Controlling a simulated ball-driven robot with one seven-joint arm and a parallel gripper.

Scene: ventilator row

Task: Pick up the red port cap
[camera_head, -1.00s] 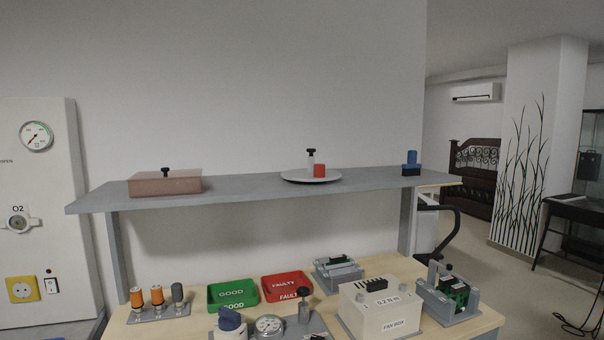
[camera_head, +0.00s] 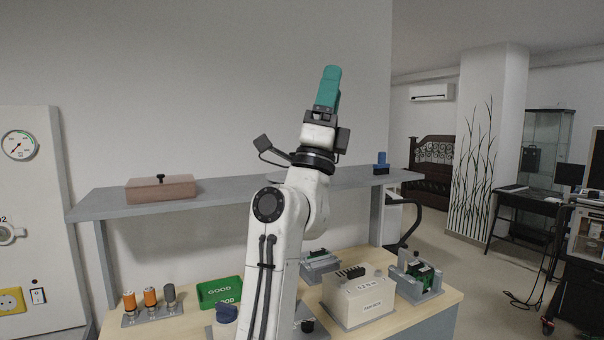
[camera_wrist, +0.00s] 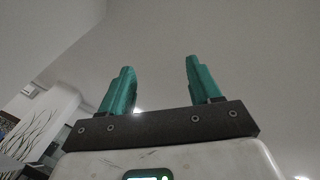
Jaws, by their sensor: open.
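The red port cap is not visible now. My gripper (camera_head: 329,80), with green fingers, is raised above the shelf and points up in the head view. In the wrist view its two fingers (camera_wrist: 159,75) stand wide apart with nothing between them.
A pinkish lidded box (camera_head: 161,189) stands on the shelf's left; a blue-and-black item (camera_head: 381,162) stands at its right end. Below, the table holds a green GOOD tray (camera_head: 219,291), orange-topped cylinders (camera_head: 150,297), a whitish box (camera_head: 357,297) and a green-and-black fixture (camera_head: 418,276).

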